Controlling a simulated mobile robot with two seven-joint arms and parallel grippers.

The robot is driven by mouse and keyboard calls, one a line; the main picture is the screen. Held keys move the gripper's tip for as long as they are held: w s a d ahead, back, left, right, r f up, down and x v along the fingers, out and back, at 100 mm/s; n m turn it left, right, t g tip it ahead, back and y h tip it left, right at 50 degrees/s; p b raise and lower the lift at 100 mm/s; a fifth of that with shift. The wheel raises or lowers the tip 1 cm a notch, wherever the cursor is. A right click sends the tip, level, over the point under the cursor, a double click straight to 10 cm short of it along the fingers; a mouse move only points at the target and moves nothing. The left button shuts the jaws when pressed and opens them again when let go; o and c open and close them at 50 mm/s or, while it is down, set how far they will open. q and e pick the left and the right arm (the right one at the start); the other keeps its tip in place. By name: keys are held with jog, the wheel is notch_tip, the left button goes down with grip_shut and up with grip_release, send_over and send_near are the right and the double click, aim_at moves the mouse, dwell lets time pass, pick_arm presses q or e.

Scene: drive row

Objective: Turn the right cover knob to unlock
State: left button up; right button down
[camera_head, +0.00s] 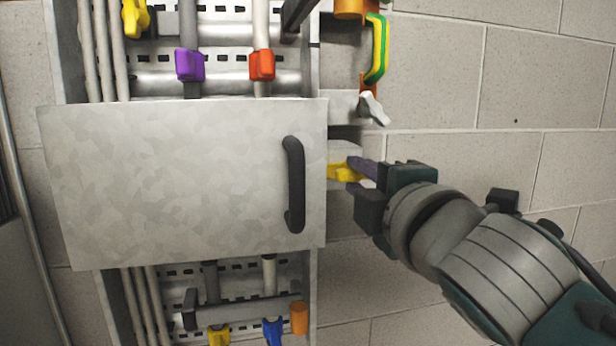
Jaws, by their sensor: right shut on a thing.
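The cover (180,185) is a flat grey metal panel with a black bar handle (294,185) near its right edge. The right cover knob (342,172) is yellow and sits on a pale block just right of the cover's edge. My right gripper (360,173) comes in from the right and is shut on the yellow knob. Its fingers hide part of the knob, so I cannot tell its exact angle. My left gripper is not in view.
Above the cover are a purple clip (189,65), a red clip (262,65), a white lever (373,108) and a green-and-yellow handle (377,50). Below it are a blue clip (273,332) and an orange cylinder (299,318). The block wall (540,90) at right is bare.

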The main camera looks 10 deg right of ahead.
dwell(0.5)
jog(key=shift+n, duration=0.4)
jog(key=n+p, duration=0.1)
jog(key=n, duration=0.1)
jog(key=shift+r+n, duration=0.1)
jog(key=shift+n, duration=0.3)
jog(key=n+p, duration=0.2)
jog(key=n, duration=0.3)
jog(key=n+p, duration=0.1)
jog(key=n, duration=0.4)
jog(key=shift+p, duration=0.3)
jog(key=shift+n+p, duration=0.8)
jog(key=shift+n, duration=1.4)
